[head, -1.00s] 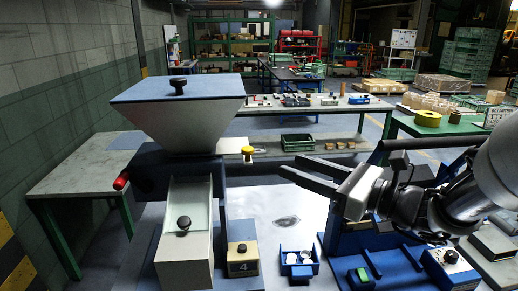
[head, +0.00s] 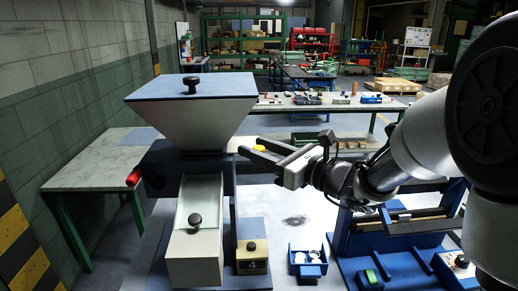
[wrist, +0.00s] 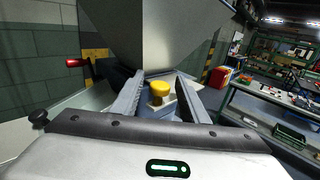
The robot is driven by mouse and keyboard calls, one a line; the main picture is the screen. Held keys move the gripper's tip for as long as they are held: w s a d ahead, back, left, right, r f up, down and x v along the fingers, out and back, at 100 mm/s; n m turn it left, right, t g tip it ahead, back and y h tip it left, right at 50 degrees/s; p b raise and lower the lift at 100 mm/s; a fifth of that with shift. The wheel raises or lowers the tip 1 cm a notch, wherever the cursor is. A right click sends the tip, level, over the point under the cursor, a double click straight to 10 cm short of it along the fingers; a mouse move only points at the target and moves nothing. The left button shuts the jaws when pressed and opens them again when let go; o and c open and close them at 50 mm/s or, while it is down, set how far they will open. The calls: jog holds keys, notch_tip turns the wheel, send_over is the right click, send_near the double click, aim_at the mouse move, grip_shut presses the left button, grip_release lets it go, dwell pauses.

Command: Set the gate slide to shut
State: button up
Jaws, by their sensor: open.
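The hopper (head: 195,118) stands at the left, with a grey tapered body and a blue lid. A yellow knob (head: 258,149), apparently the gate slide's handle, shows at the right of the hopper's neck. In the wrist view the knob (wrist: 159,91) sits on a pale plate under the hopper (wrist: 158,35). My gripper (head: 250,147) is open and points left at the knob, partly hiding it. In the wrist view the knob appears between the two fingers of my gripper (wrist: 159,76), with gaps on both sides. I cannot tell how far the slide is in or out.
A red-ended handle (head: 134,177) sticks out left of the hopper. Below are a chute (head: 195,215) with a black knob, a box marked 4 (head: 252,257) and a blue tray (head: 307,262). A blue fixture (head: 410,235) stands at the right under my arm.

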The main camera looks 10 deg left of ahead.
grip_shut()
jog(key=a, duration=0.1)
jog(key=s+a+b, duration=0.1)
jog(key=a, duration=0.1)
grip_release()
jog(key=shift+a, duration=0.1)
